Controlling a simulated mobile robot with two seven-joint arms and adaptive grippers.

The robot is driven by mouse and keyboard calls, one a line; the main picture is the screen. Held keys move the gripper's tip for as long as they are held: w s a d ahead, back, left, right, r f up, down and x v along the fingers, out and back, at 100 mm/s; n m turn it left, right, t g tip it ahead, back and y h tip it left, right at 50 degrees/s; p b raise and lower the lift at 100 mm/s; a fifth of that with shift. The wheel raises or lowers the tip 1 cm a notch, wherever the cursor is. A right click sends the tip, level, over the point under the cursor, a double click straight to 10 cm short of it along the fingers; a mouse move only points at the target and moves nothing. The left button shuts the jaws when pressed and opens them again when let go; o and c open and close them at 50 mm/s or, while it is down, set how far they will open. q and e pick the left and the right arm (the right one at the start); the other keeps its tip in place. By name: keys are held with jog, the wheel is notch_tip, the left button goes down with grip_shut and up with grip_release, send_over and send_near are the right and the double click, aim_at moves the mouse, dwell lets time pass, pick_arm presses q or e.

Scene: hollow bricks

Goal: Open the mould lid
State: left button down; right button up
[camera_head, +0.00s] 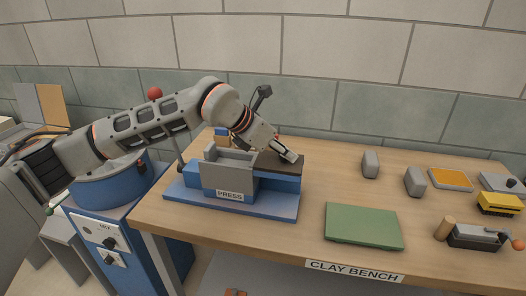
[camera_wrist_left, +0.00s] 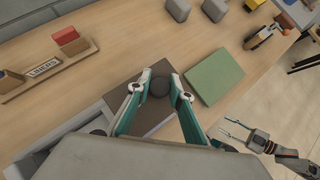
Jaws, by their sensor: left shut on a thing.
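The press (camera_head: 229,183) is a grey box labelled PRESS with a blue body on a blue base plate. A dark brown flat plate, apparently the mould lid (camera_head: 296,166), lies level on its blue right part. It shows as a brown plate (camera_wrist_left: 120,93) in the left wrist view. My left gripper (camera_head: 287,156) reaches down over this plate. In the left wrist view its teal fingers (camera_wrist_left: 160,88) are shut on a dark round knob (camera_wrist_left: 159,87) at the plate's far edge. My right gripper (camera_wrist_left: 228,129) is open and empty, low at the right of the left wrist view.
A green mat (camera_head: 363,226) lies right of the press. Grey blocks (camera_head: 370,164), an orange-topped tray (camera_head: 450,179), a yellow box (camera_head: 498,203) and a clamp-like tool (camera_head: 474,236) stand farther right. A wooden rack labelled LINERS (camera_wrist_left: 45,68) is beside the press. A blue mixer (camera_head: 108,184) stands left.

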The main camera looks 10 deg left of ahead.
pick_arm(q)
jog(key=shift+d, duration=0.2)
jog(key=shift+s, duration=0.1)
jog(key=c, duration=1.9)
grip_release()
jog(key=shift+o, duration=0.6)
jog(key=shift+d, duration=0.2)
jog(key=shift+a, duration=0.15)
jog(key=shift+s+a+r, duration=0.1)
jog(key=shift+a+r, duration=0.2)
jog(key=shift+r, duration=0.1)
jog(key=v, duration=1.1)
